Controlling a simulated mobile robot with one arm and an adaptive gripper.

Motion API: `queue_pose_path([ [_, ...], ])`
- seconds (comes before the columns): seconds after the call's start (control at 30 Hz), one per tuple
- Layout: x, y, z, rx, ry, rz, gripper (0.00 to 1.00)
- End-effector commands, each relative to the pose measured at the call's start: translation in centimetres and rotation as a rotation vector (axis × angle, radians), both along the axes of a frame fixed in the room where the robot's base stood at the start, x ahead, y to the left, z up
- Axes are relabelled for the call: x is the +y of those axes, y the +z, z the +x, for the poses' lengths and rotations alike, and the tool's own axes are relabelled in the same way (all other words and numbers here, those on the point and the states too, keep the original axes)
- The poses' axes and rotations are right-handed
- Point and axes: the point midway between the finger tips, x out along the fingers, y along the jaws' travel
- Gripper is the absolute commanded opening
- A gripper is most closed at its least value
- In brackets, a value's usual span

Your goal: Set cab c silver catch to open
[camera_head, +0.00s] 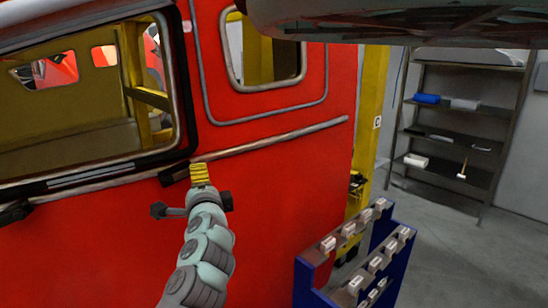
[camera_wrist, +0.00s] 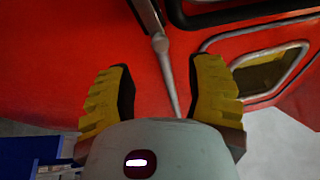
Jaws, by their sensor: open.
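The red cab (camera_head: 270,170) fills the left and middle of the head view; a letter C sign (camera_head: 377,122) is on the yellow post at its right. My gripper (camera_head: 200,172) is at the red side, near the lower right corner of the large window (camera_head: 85,85). In the wrist view its yellow fingers (camera_wrist: 163,72) are open and apart. A silver bar with a thicker rounded end (camera_wrist: 160,43) runs between them in that view; I cannot tell whether they touch it. A short dark piece (camera_head: 174,177) is just left of the fingers. I cannot tell which part is the silver catch.
A blue rack (camera_head: 306,285) with several pale blocks stands at lower right. Dark shelves (camera_head: 455,120) stand against the far wall. A smaller window (camera_head: 302,65) is right of the large one. Grey floor (camera_head: 440,240) is clear between rack and shelves.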

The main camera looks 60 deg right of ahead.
Motion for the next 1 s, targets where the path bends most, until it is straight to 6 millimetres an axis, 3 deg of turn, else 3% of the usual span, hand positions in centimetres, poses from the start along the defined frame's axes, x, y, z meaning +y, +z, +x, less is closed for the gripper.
queue_pose_path([
  [0.1, 0.7, 0.0, -1.8, 0.001, -0.01, 0.001, 0.53],
  [0.33, 2.0, 0.0, -3.5, 0.001, -0.008, -0.001, 0.53],
  [1.0, 2.3, 0.0, -3.8, 0.001, -0.007, 0.0, 0.53],
])
